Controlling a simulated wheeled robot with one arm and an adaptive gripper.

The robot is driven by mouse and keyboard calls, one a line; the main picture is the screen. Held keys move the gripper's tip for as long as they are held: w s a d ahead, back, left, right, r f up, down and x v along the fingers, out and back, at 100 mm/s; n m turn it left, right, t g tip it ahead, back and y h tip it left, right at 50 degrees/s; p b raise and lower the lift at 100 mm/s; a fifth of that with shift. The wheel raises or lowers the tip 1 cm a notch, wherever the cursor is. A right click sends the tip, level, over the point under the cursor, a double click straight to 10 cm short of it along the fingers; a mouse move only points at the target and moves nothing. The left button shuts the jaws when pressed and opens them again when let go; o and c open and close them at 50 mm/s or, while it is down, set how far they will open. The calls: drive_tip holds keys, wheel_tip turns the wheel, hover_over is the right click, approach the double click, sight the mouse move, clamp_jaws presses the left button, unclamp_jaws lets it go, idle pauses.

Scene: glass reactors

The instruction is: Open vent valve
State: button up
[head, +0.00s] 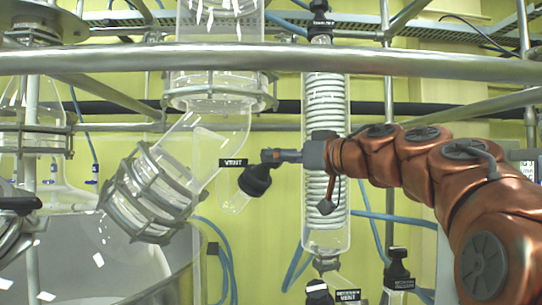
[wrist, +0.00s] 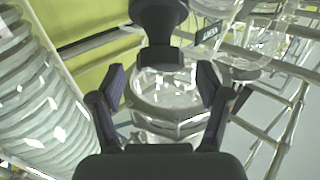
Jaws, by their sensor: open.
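The vent valve's black knob (head: 255,180) sits on a glass side branch in the middle of the head view, beside a black VENT label (head: 233,162). In the wrist view the black knob (wrist: 160,22) is at the top centre, with the label (wrist: 208,33) to its right. My gripper (head: 270,156) reaches in from the right, with its tip at the knob. In the wrist view my gripper (wrist: 162,84) is open and its fingers stand apart, with the knob's narrower end between and just beyond them. I cannot tell whether they touch it.
A glass coil condenser (head: 326,150) stands upright behind my wrist. A metal rail (head: 400,63) crosses above the arm. A clamped glass joint (head: 150,190) is left of the knob. Other black valve knobs (head: 397,268) sit at the lower right.

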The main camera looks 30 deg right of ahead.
drive_tip(key=shift+x, duration=1.75)
drive_tip(key=shift+c, duration=0.2)
drive_tip(key=c, duration=1.1)
drive_tip(key=shift+p, duration=0.35)
drive_tip(key=n+p, duration=0.1)
drive_tip(key=p, duration=0.3)
drive_tip(key=shift+d+r+y, duration=0.1)
drive_tip(key=shift+r+y, duration=0.15)
drive_tip(key=shift+y, duration=0.15)
drive_tip(key=n+g+y+p, duration=0.1)
drive_tip(key=p, duration=0.1)
drive_tip(key=shift+f+n+p, duration=0.1)
drive_tip(key=shift+n+p, duration=0.25)
drive_tip(key=shift+n, duration=0.05)
drive_tip(key=shift+f+n+g+y+p, duration=0.2)
drive_tip(key=shift+n+g+y, duration=0.25)
drive_tip(key=shift+n, duration=0.35)
drive_tip(key=shift+f+n+g+y+p, duration=0.15)
drive_tip(key=shift+n+g+y, duration=0.2)
drive_tip(key=shift+n+y, duration=0.35)
drive_tip(key=shift+r+n+g+y, duration=0.1)
drive_tip(key=shift+n+g+y, duration=0.5)
drive_tip(key=shift+n, duration=0.55)
drive_tip(key=shift+n+g+y, duration=0.35)
drive_tip(key=shift+n+g, duration=0.35)
drive_tip(key=shift+n, duration=0.45)
drive_tip(key=shift+n, duration=0.3)
